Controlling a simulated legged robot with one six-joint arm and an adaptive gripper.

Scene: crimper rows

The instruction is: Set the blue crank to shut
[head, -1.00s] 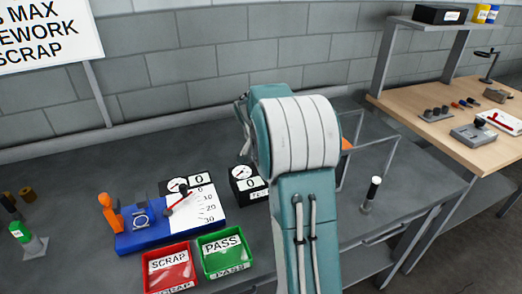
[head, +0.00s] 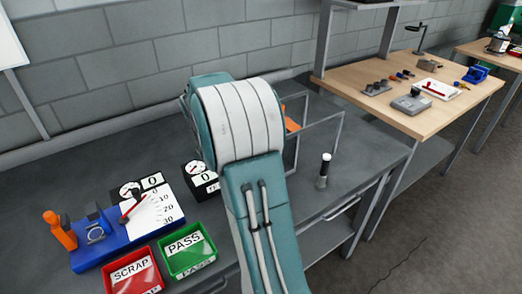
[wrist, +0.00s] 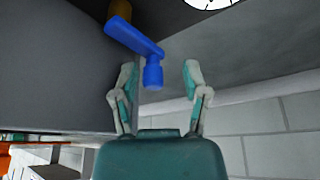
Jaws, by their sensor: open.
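The blue crank (wrist: 137,42) shows in the wrist view, just ahead of my gripper. Its arm slants from a brass-coloured shaft (wrist: 118,9) down to a short blue handle at its lower right end. My gripper (wrist: 160,68) is open, with one finger on each side of the handle's end. The handle is nearer the left finger, and I see no clear contact. In the head view my arm hides the gripper, and I cannot make out the crank. I cannot tell whether the crank stands at open or shut.
A large grey surface (wrist: 50,70) lies beside the crank, and a white dial (wrist: 208,3) shows above. In the head view, a red SCRAP bin (head: 133,272), a green PASS bin (head: 187,250) and a blue-based tester (head: 85,256) stand left of my arm. A wire frame (head: 318,133) stands right.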

